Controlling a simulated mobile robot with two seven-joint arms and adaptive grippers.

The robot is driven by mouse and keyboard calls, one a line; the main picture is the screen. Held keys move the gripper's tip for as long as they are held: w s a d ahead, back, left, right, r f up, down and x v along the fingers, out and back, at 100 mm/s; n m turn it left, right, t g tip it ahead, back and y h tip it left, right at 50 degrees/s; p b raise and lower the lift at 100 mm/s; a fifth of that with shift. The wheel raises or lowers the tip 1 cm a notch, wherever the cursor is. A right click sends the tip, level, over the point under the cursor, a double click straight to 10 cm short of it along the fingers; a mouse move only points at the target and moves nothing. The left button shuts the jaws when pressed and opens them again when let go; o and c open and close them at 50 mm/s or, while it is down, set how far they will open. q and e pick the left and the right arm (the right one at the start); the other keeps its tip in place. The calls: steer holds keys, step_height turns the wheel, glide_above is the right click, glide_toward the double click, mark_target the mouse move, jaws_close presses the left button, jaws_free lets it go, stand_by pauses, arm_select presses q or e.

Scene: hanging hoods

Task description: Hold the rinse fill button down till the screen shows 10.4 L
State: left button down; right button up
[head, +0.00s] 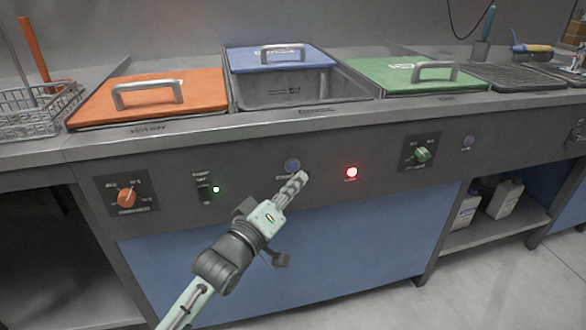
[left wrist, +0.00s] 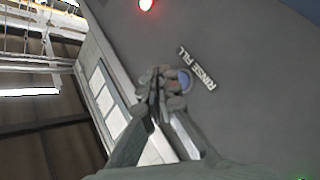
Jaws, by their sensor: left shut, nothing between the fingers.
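The rinse fill button (head: 292,165) is a round blue button on the grey front panel below the middle basin. In the left wrist view the button (left wrist: 184,80) shows beside its RINSE FILL label (left wrist: 197,68), partly covered by my fingers. My left gripper (head: 302,177) is shut and empty, its tips just right of and below the button in the head view. In the left wrist view the shut fingertips (left wrist: 163,77) overlap the button's edge; I cannot tell whether they touch it. No readable litre screen shows. My right gripper is not in view.
A lit red lamp (head: 351,172) is right of the button. A black switch (head: 203,188), an orange knob (head: 126,198) and a green knob (head: 422,154) share the panel. Orange (head: 150,98), blue (head: 280,58) and green (head: 415,75) lids are above. A wire basket (head: 40,110) stands left.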

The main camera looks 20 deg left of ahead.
mark_target(293, 166)
arm_select(q)
steer(key=shift+w+a, duration=0.4)
steer(key=shift+w, duration=0.2)
stand_by(1.1)
steer(key=shift+w+a+p, duration=0.25)
steer(key=shift+w+p, duration=0.1)
steer(key=shift+w+a, duration=0.25)
steer(key=shift+w, duration=0.05)
stand_by(5.7)
